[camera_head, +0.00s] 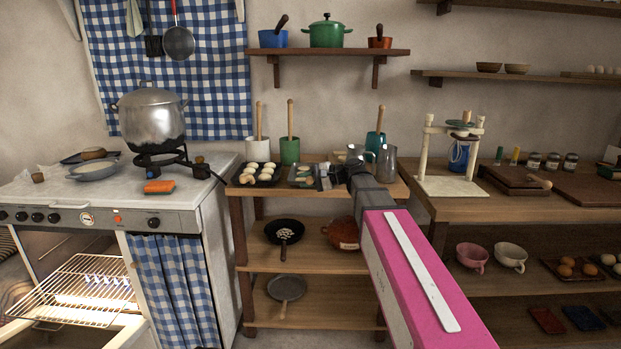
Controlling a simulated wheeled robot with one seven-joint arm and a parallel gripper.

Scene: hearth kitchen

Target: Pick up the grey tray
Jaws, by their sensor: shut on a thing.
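The grey tray (303,184) is on the top shelf of the wooden rack, with several pale pieces lying on it. My gripper (326,178) reaches in from the right and is shut at the tray's right edge. My own arm hides part of the tray's right side and most of the fingers. I cannot tell whether the tray touches the shelf or is slightly raised.
A dark tray (243,180) with several pale dough balls is close on the left. Green (290,151) and white (257,150) crocks stand behind. Metal jugs (387,164) stand at right. The stove (205,180) is left, with its oven open.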

